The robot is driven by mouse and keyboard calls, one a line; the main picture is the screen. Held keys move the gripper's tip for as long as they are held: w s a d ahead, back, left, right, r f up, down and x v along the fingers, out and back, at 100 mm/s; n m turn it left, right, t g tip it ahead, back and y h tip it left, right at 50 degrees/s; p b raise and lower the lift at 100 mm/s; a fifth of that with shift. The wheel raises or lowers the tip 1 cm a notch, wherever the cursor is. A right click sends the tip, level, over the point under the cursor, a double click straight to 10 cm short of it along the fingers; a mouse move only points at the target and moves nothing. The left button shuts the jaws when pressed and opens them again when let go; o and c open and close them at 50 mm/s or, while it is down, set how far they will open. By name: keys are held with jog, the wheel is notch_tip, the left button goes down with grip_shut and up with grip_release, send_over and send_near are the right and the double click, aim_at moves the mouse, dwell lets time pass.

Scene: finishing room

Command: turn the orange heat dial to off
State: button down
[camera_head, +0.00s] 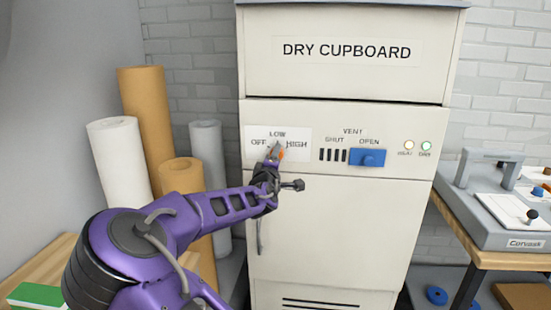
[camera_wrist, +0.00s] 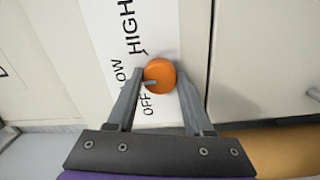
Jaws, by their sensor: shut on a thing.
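The orange heat dial (camera_wrist: 162,72) is on the white label panel (camera_head: 302,133) of the dry cupboard, marked OFF, LOW and HIGH. In the wrist view a small grey pointer mark on the dial lies on its lower left, toward the side between LOW and OFF; its exact setting is hard to tell. My gripper (camera_wrist: 160,78) is shut on the dial, one finger at each side.
A blue vent slider (camera_head: 368,158) is to the right of the dial, at OPEN. Heat (camera_head: 409,145) and dry (camera_head: 426,146) lamps are further right. Paper rolls (camera_head: 118,165) stand at left, a press (camera_head: 500,200) on a bench at right. The door handle hangs below my gripper.

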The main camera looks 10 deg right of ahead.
jog(key=n+b, duration=0.2)
jog(key=n, duration=0.9)
jog(key=shift+n+y, duration=0.3)
dwell(0.4)
jog(key=shift+c, duration=1.4)
grip_release()
jog(key=v, duration=1.7)
jog(key=shift+s+f, duration=0.2)
jog(key=shift+s, duration=0.05)
